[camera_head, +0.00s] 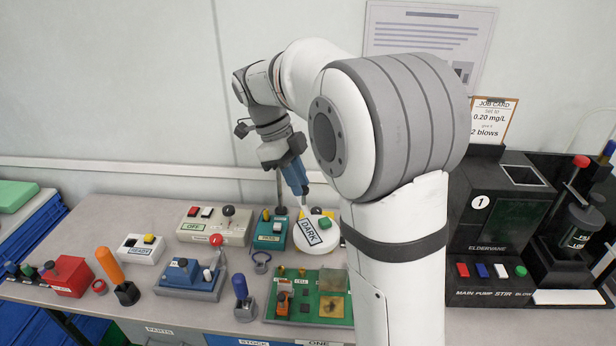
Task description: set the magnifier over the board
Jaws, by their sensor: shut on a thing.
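My gripper (300,190) points down above the back middle of the bench, its blue fingers closed at the top of a thin pale upright piece. That piece stands by a round white head (325,240) with a "DARK" label and a green button. This head looks like the magnifier, but its lens cannot be made out. The green board (308,312) lies flat in front of it, carrying orange, dark and tan parts. The white head is behind the board, not over it. My arm hides what lies just right of the board.
A teal box (270,240) with a dark post stands left of the white head. A small dark ring (261,262), a blue-handled tool (241,290) and a blue-grey switch unit (190,278) are left of the board. A black tester (495,215) stands at right.

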